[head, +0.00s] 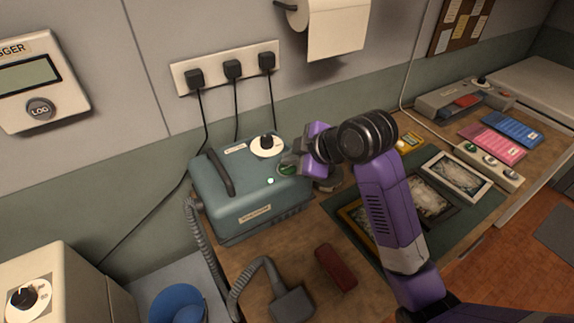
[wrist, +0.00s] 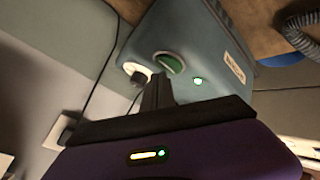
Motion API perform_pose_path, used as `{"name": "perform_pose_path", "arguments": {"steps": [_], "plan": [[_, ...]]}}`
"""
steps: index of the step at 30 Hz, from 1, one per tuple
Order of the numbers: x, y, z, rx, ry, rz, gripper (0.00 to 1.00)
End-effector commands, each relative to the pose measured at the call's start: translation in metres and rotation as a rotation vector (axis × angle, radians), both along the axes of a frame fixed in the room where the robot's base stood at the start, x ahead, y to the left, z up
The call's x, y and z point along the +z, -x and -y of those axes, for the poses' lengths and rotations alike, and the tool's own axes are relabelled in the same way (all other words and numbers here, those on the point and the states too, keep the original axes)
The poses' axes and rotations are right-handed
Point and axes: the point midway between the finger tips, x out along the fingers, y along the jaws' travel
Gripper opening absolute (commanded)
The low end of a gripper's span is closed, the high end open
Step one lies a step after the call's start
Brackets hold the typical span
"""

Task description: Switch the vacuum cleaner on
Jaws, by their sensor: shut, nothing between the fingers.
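The vacuum cleaner (head: 245,200) is a teal box with a dark handle on the workbench, with a ribbed hose at its left. Its top has a green switch (head: 287,169), a small green light that glows, and a white dial with a black knob (head: 267,141). In the wrist view the green switch (wrist: 170,63) and the lit lamp (wrist: 197,81) show clearly. My gripper (head: 292,163) is shut and empty, its tips close to the green switch. In the wrist view the fingers (wrist: 157,90) point toward the switch; I cannot tell whether they touch it.
A socket strip (head: 225,67) with plugged cords is on the wall behind. A dark red block (head: 336,268) and the hose's floor head (head: 291,304) lie in front. Framed pictures (head: 457,174) lie on a green mat to the right. A blue bucket (head: 177,303) stands at lower left.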

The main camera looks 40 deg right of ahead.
Motion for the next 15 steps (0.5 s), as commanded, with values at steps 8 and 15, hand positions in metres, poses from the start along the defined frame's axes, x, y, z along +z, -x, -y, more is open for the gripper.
{"name": "perform_pose_path", "arguments": {"steps": [8,15], "plan": [[0.019,0.0,0.0,0.001,0.001,0.001,0.0],[0.041,0.0,0.0,0.001,0.0,0.001,0.0]]}}
